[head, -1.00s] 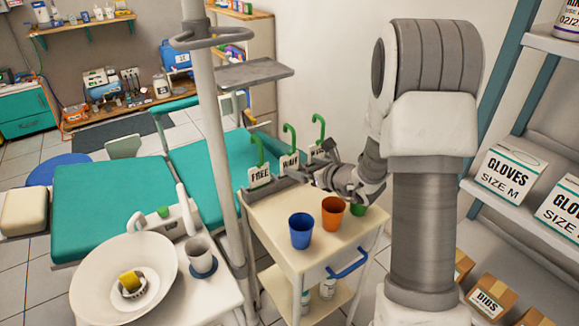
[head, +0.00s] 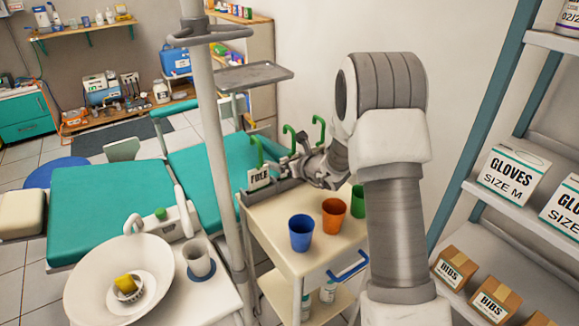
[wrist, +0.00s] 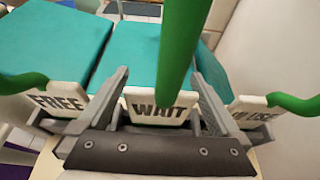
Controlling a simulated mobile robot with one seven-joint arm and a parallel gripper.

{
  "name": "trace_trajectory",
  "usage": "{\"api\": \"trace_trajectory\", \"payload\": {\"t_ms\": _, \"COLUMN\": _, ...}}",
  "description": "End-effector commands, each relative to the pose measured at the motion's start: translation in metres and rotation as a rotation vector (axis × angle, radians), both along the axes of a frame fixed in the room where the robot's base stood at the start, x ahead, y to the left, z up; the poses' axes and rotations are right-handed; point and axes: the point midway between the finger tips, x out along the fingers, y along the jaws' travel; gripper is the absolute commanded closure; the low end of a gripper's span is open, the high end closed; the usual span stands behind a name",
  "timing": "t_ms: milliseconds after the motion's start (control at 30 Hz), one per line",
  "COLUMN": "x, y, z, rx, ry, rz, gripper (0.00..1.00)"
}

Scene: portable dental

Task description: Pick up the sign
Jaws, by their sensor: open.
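Three white signs with green hooked handles stand at the far edge of the cart. In the wrist view they read FREE (wrist: 58,101), WAIT (wrist: 150,108) and, partly hidden, IN USE (wrist: 252,112). My gripper (wrist: 160,76) is open, with one finger on each side of the WAIT sign; contact cannot be told. The WAIT sign's green handle (wrist: 182,45) rises between the fingers, close to the camera. In the head view my gripper (head: 290,168) is at the sign row and hides the WAIT and IN USE plates, while the FREE sign (head: 258,178) shows.
The cart top (head: 270,215) holds a blue cup (head: 301,233), an orange cup (head: 333,215) and a green cup (head: 358,201) near my arm. A pole (head: 212,130) stands left of the cart. A shelf with glove boxes (head: 513,172) is at right.

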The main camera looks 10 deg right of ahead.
Motion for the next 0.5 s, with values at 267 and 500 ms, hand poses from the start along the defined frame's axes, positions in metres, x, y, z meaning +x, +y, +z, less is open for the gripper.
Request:
{"api": "trace_trajectory", "payload": {"t_ms": 267, "x": -0.0003, "y": -0.0002, "z": 0.0002, "rx": 0.000, "ry": 0.000, "rz": 0.000, "gripper": 0.40}}
{"api": "trace_trajectory", "payload": {"t_ms": 500, "x": -0.0003, "y": -0.0002, "z": 0.0005, "rx": 0.000, "ry": -0.001, "rz": 0.000, "gripper": 0.78}}
